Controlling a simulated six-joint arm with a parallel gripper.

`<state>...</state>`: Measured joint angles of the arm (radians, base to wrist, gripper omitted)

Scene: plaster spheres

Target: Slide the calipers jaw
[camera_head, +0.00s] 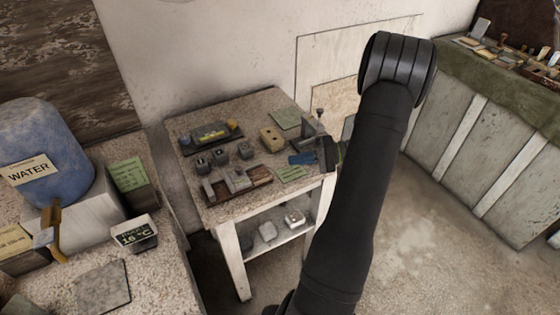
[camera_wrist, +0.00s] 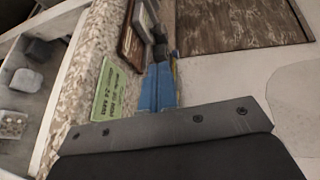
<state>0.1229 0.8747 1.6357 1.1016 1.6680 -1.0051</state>
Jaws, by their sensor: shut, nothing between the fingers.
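A grey metal tool with upright parts, which looks like the calipers (camera_head: 237,180), lies on a dark reddish-brown board (camera_head: 257,180) at the front of the small speckled table. My gripper (camera_head: 292,159) is over the right side of that table, to the right of the tool and apart from it. Its blue fingers are together with nothing between them. In the wrist view the gripper (camera_wrist: 159,68) points toward the board's end (camera_wrist: 131,50), with grey parts beside it. The tool's jaws are too small to tell clearly.
The table (camera_head: 262,101) also holds small grey weights (camera_head: 220,156), a yellow-and-grey device (camera_head: 210,132), a tan block (camera_head: 272,138) and a green label card (camera_head: 291,174). A metal stand (camera_head: 312,128) is close behind my gripper. A blue water barrel (camera_head: 42,150) stands left.

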